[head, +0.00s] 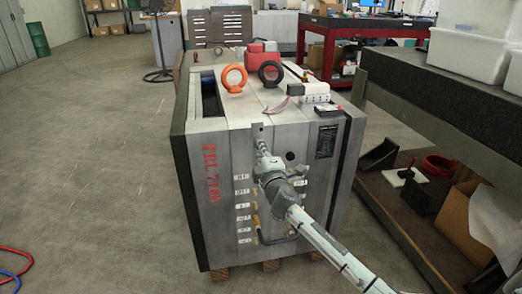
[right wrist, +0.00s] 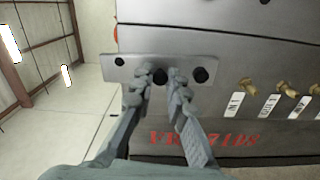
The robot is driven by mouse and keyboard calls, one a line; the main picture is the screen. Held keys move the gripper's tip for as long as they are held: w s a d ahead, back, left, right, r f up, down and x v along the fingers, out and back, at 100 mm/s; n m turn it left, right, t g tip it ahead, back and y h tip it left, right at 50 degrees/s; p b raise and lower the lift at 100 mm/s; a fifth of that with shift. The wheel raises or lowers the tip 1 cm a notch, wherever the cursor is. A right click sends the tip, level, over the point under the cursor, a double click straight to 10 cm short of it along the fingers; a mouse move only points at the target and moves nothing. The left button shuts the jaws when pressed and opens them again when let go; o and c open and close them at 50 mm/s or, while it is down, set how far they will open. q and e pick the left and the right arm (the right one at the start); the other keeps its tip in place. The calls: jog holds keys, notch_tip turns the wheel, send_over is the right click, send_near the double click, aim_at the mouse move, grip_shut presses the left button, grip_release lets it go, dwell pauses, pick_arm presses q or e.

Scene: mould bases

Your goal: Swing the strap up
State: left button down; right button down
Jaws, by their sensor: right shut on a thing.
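The strap (head: 257,130) is a small flat metal bar on the front face of the grey mould base (head: 240,165). In the right wrist view the strap (right wrist: 115,66) has dark round holes or bolts along it. It lies nearly along the plate seams, and one end sticks out past the mould's top edge. In the head view it stands about upright. My right gripper (right wrist: 159,82) is shut on the strap near its middle, its fingers either side of a dark round spot and hiding part of the bar. My left gripper is not in view.
An orange lifting ring (head: 234,78) and a black one (head: 270,73) stand on top of the mould. Brass fittings with white labels (head: 242,204) line its front. A workbench with shelves (head: 430,110) is close on the right. The floor (head: 90,170) at left is clear except for hoses.

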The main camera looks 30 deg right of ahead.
jog(key=c, duration=1.8)
grip_release()
jog(key=shift+a+r, duration=0.15)
jog(key=shift+a, duration=0.15)
jog(key=shift+o, duration=0.2)
jog(key=shift+d, duration=0.1)
jog(key=v, duration=1.2)
